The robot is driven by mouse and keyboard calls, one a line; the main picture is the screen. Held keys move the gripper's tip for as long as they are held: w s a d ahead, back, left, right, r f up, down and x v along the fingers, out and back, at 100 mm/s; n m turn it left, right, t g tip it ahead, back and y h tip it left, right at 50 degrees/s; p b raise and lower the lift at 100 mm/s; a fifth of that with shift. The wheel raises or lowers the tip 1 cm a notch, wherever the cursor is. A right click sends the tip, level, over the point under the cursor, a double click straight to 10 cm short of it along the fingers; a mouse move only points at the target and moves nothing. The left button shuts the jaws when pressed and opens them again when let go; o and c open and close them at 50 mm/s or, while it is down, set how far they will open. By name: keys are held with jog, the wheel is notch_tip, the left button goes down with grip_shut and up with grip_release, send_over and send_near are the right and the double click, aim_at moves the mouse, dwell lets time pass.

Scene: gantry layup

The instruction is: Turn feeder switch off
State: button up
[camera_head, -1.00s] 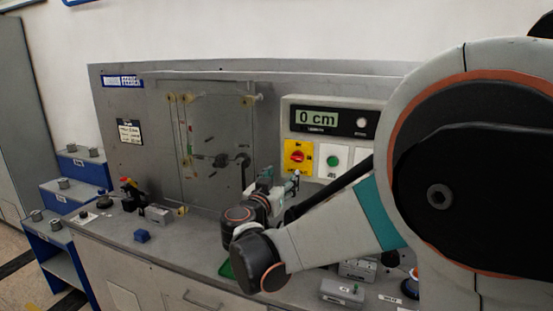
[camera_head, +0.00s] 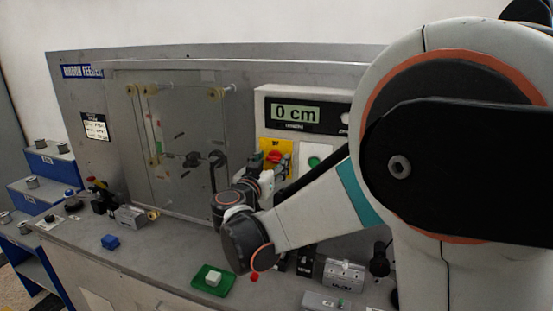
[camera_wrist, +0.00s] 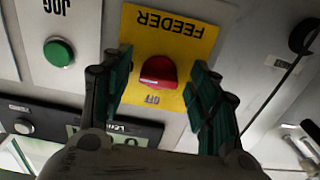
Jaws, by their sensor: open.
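The feeder switch is a red rotary knob (camera_wrist: 159,71) on a yellow plate (camera_wrist: 168,35). In the wrist view the plate's "FEEDER" and "OFF" lettering is upside down, with "OFF" just below the knob. My gripper (camera_wrist: 161,62) is open, with one green-padded finger on each side of the knob and visible gaps between them. Whether the knob sits fully between the fingertips in depth I cannot tell. In the head view my gripper (camera_head: 268,172) is in front of the yellow plate (camera_head: 267,145) and hides its lower part.
A green JOG button (camera_wrist: 58,52) sits beside the switch. A display (camera_head: 296,114) above it reads 0 cm. A clear-panelled feeder unit (camera_head: 185,150) stands to the left.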

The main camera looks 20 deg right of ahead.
jog(key=c, duration=1.1)
jog(key=shift+o, duration=0.2)
jog(key=shift+n, duration=0.4)
jog(key=n, duration=0.3)
jog(key=shift+d+n, duration=0.1)
jog(key=shift+n, duration=0.3)
jog(key=n, duration=0.4)
jog(key=shift+r, duration=0.1)
jog(key=n, duration=0.5)
jog(key=shift+s, duration=0.1)
jog(key=n, duration=0.4)
jog(key=shift+r, duration=0.1)
jog(key=shift+d+n, duration=0.1)
jog(key=shift+n, duration=0.2)
